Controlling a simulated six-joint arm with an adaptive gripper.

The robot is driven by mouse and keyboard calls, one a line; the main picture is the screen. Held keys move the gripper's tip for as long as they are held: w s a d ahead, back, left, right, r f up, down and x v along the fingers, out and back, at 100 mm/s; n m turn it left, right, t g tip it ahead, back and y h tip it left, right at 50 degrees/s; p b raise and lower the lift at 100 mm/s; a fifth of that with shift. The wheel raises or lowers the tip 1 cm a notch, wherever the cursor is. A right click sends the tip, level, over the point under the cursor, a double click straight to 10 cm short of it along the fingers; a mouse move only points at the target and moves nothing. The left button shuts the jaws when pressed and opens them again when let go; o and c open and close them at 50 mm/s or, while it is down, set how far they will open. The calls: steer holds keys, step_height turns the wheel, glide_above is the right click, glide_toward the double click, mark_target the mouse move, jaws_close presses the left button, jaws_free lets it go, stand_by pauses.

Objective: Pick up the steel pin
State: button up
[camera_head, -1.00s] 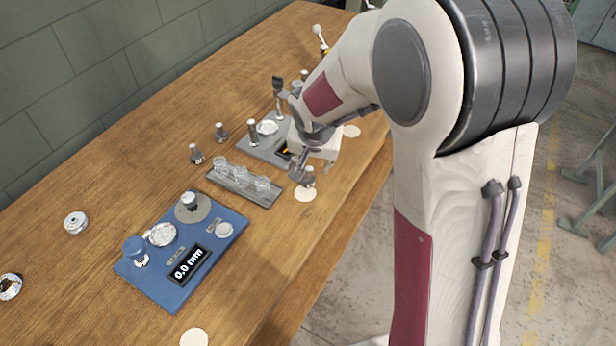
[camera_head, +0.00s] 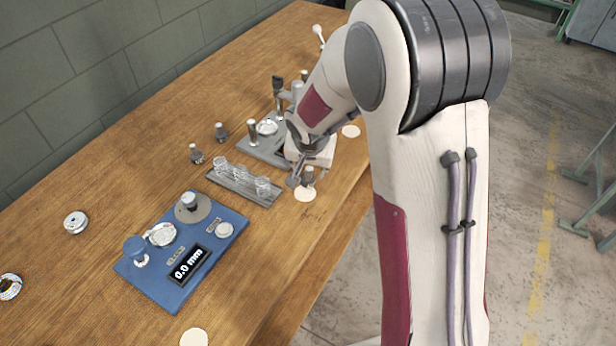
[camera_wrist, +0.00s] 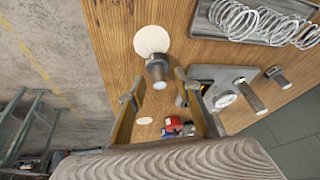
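A short grey steel pin (camera_head: 308,175) stands upright on a white disc (camera_head: 305,194) near the front edge of the bench. In the wrist view the pin (camera_wrist: 157,68) shows beside the pale disc (camera_wrist: 151,40), its bright end towards the camera. My gripper (camera_head: 298,173) is right at this pin, with a finger showing just left of it. In the wrist view my gripper (camera_wrist: 154,88) is open, its fingers apart on either side of the pin's near end. I cannot tell whether either finger touches it.
A grey tray of coil springs (camera_head: 243,186) lies close left of my gripper. A blue gauge with a 0.0 mm display (camera_head: 188,264) stands nearer the camera. A grey fixture with posts (camera_head: 262,146) stands behind. Two small pegs (camera_head: 196,154) stand on open wood.

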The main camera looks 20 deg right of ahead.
mark_target(309, 168)
steer(key=shift+w+f, duration=0.1)
steer(key=shift+f, duration=0.2)
stand_by(0.4)
jaws_close()
steer(key=shift+r, duration=0.1)
steer(key=shift+r, duration=4.95)
steer(key=shift+w+n, duration=0.1)
steer(key=shift+n, duration=0.3)
